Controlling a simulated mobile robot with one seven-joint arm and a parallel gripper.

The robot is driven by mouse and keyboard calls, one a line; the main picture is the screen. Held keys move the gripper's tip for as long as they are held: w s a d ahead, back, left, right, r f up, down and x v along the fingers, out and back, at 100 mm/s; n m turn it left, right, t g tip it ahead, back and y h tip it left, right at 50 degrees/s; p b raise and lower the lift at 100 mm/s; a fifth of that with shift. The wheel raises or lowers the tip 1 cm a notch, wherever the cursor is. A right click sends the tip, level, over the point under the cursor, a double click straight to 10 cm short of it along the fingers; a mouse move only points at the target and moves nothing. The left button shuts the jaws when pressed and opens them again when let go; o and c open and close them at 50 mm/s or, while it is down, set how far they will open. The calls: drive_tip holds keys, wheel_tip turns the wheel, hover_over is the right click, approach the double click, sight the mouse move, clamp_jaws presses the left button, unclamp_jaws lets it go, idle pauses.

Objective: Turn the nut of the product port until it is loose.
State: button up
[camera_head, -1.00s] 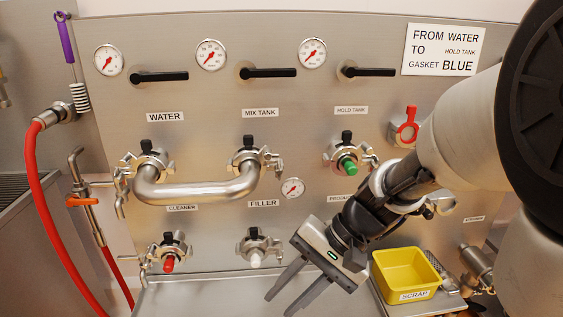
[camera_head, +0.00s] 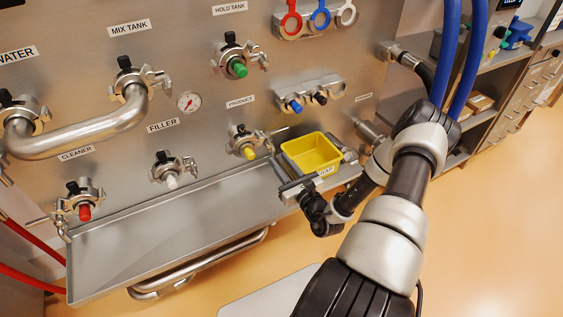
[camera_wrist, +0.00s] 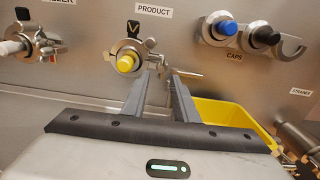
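The product port (camera_head: 243,139) has a yellow plug in a metal clamp, under the PRODUCT label. It also shows in the wrist view (camera_wrist: 128,61), left of my fingertips. The clamp's nut (camera_wrist: 164,69) is on the right side of the port, with a thin metal bar reaching right. My gripper (camera_wrist: 163,75) points at this right side, with a gap between its two fingers. The fingertips overlap the nut area in the picture, and I cannot tell whether they touch it. In the head view my gripper (camera_head: 277,158) is partly hidden beside the yellow scrap bin.
The yellow scrap bin (camera_head: 311,153) stands close to the right of my gripper. Caps on a holder (camera_head: 308,97) are above it. The filler port (camera_head: 173,170) and a steel tray (camera_head: 170,230) lie to the left. Open floor is in front.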

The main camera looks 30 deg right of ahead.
sight(270, 147)
drive_tip(key=w+b, duration=0.2)
drive_tip(key=w, duration=0.6)
drive_tip(key=shift+w+f, duration=0.1)
drive_tip(key=shift+w, duration=0.3)
